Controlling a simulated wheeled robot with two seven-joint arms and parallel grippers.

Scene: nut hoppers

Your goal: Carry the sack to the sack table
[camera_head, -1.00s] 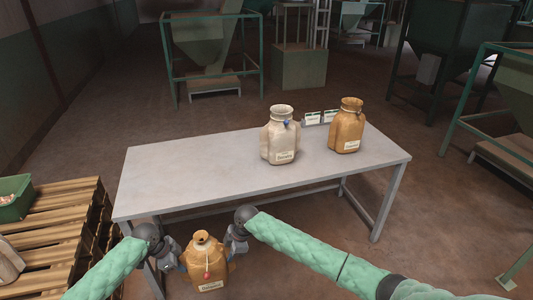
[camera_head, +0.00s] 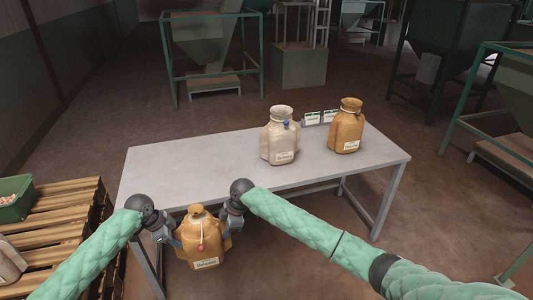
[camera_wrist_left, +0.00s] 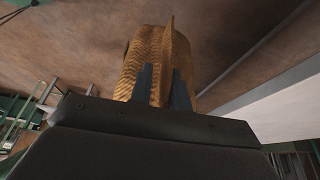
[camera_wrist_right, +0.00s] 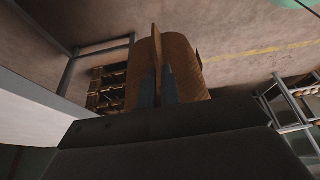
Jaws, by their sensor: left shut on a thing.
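A brown sack (camera_head: 203,245) with a red tag and a white label hangs upright between my two grippers, at the near left end of the grey sack table (camera_head: 170,177). My left gripper (camera_head: 174,240) is shut on the sack's left side. In the left wrist view its fingers (camera_wrist_left: 163,82) stand on either side of a side flap of the woven sack (camera_wrist_left: 135,75). My right gripper (camera_head: 230,238) holds the opposite side, and its fingers (camera_wrist_right: 157,82) pinch a flap there. The sack's underside is hidden.
A pale sack (camera_head: 280,142) and another brown sack (camera_head: 346,130) stand on the table's right half, with small label cards (camera_head: 313,118) beside them. The table's left half is clear. A wooden pallet stack (camera_head: 50,235) with a green bin (camera_head: 14,205) stands at the left.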

